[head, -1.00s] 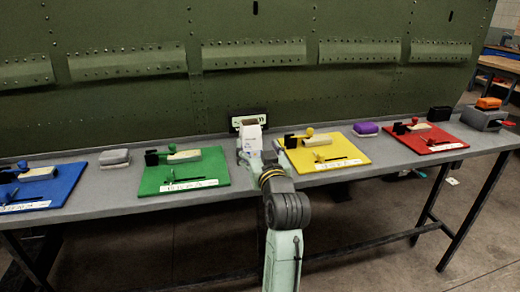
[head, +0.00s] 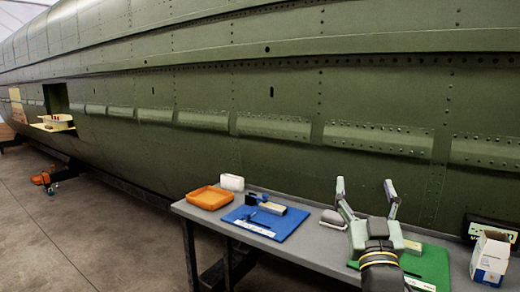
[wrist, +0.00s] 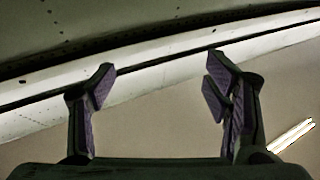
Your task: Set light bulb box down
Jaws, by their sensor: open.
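The light bulb box (head: 490,258), white with blue markings and a brownish top, stands upright on the grey table at the right edge of the head view. It is just right of the green mat (head: 432,262). My gripper (head: 366,196) points up with its fingers spread, to the left of the box and apart from it. Nothing is between the fingers. The wrist view shows the open fingers (wrist: 160,82) with only the fuselage side and a plain pale surface beyond them; the box is not in that view.
The grey table (head: 290,258) runs along the green fuselage (head: 300,80). On it are an orange tray (head: 209,198), a white block (head: 232,183), a blue mat (head: 290,226) with parts and a grey block (head: 333,219). Open floor (head: 90,235) lies left of the table.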

